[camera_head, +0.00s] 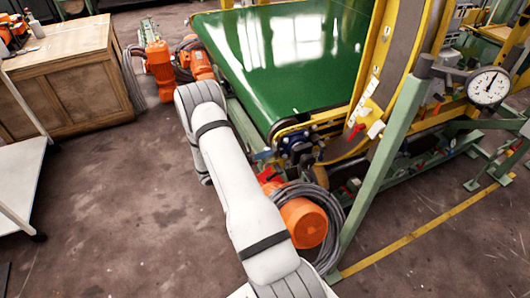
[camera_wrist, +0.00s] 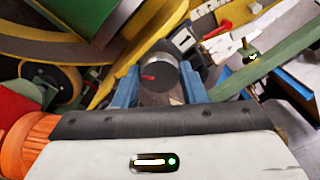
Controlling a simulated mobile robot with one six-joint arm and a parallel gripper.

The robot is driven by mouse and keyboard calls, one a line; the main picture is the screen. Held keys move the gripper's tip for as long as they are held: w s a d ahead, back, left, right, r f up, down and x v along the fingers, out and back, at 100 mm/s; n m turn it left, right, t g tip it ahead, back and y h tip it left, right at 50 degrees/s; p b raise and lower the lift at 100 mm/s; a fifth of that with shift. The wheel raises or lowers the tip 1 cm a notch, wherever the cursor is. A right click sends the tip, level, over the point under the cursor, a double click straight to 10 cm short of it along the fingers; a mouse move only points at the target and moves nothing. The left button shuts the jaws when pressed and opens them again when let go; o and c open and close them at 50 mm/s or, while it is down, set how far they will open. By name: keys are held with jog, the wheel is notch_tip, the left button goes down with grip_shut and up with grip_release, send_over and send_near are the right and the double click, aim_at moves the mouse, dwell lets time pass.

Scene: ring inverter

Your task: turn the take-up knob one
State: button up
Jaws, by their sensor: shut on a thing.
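The take-up knob (camera_wrist: 158,74) is a dark grey round knob with a red pointer mark on its face, in the middle of the wrist view. My gripper (camera_wrist: 160,86) has its two blue fingers on either side of the knob and is shut on it. The lower part of the knob is hidden by my gripper's body. There my gripper is mostly hidden, and I cannot make out the knob clearly.
A yellow frame (camera_head: 377,62) and a green post (camera_head: 390,150) stand close on the right. A dial gauge (camera_head: 488,87) is at far right. An orange motor (camera_head: 304,222) with coiled cable lies beside my arm.

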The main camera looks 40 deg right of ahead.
jog(key=shift+s+f+n, duration=0.15)
jog(key=shift+f+n, duration=0.05)
jog(key=shift+n, duration=0.4)
jog(key=o, duration=1)
jog(key=shift+r, duration=0.15)
jog(key=v, duration=0.8)
jog(key=shift+r, duration=0.1)
